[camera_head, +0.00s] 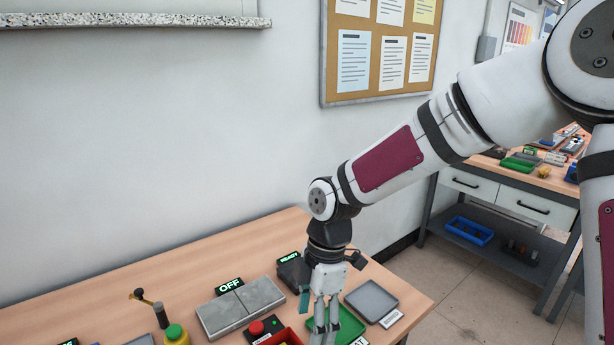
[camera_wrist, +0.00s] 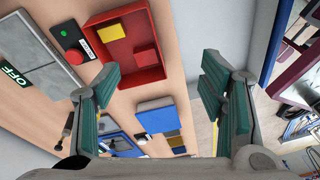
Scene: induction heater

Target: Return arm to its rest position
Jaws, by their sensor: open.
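My gripper (camera_head: 325,325) hangs down over the right part of the wooden table (camera_head: 235,250), in front of a green tray (camera_head: 349,328). In the wrist view its teal-padded fingers (camera_wrist: 160,78) are spread wide apart, with nothing held between them. My arm reaches in from the upper right and bends downward at the wrist. In the wrist view a red tray (camera_wrist: 148,72) with a yellow block (camera_wrist: 110,33) and a red block (camera_wrist: 145,53) shows beyond the fingers.
A grey box with an OFF display (camera_head: 240,307) stands left of my gripper, near a red button (camera_head: 256,327). A grey tray (camera_head: 371,300) lies to the right. A second workbench (camera_head: 520,185) stands at the back right. A notice board (camera_head: 380,45) hangs on the wall.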

